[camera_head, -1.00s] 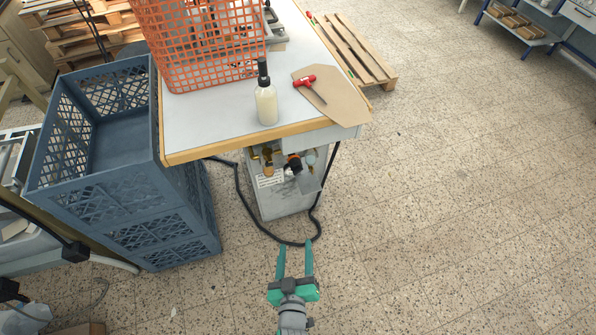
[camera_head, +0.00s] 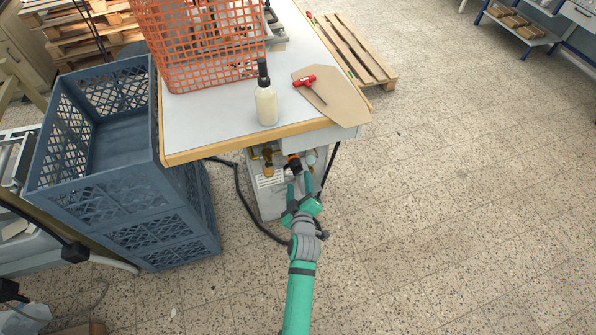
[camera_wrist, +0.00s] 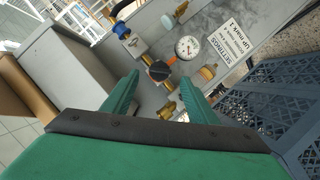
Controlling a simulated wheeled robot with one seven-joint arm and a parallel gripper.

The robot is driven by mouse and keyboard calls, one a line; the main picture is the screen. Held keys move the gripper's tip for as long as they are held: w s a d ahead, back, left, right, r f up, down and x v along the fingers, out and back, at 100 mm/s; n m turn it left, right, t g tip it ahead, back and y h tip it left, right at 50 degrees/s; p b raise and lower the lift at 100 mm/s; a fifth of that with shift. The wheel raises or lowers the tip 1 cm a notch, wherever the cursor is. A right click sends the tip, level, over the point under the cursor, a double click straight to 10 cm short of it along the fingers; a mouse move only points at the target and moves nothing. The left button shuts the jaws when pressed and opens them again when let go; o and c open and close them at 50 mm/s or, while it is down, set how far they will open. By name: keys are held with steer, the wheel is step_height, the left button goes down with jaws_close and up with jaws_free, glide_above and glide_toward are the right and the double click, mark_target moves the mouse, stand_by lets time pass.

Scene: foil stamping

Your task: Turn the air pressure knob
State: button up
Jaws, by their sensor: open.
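The air pressure knob (camera_wrist: 159,70) is a dark round knob with an orange ring at its base. It sits on the grey cabinet under the table, beside a round white gauge (camera_wrist: 187,47). In the head view the knob (camera_head: 294,167) shows just beyond my gripper's fingertips. My gripper (camera_head: 299,181) is green and open, pointing at the knob. In the wrist view the two fingers of my gripper (camera_wrist: 158,88) stand apart to either side below the knob, with nothing between them. I cannot tell the exact remaining distance.
Brass fittings (camera_wrist: 207,72) and a blue fitting (camera_wrist: 120,29) surround the knob. The table edge (camera_head: 250,147) overhangs the cabinet. Blue crates (camera_head: 150,215) stand to the left. A black hose (camera_head: 245,205) lies on the floor.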

mark_target(298, 173)
steer(key=shift+x, duration=3.6)
steer(key=shift+d, duration=0.1)
steer(key=c, duration=1.1)
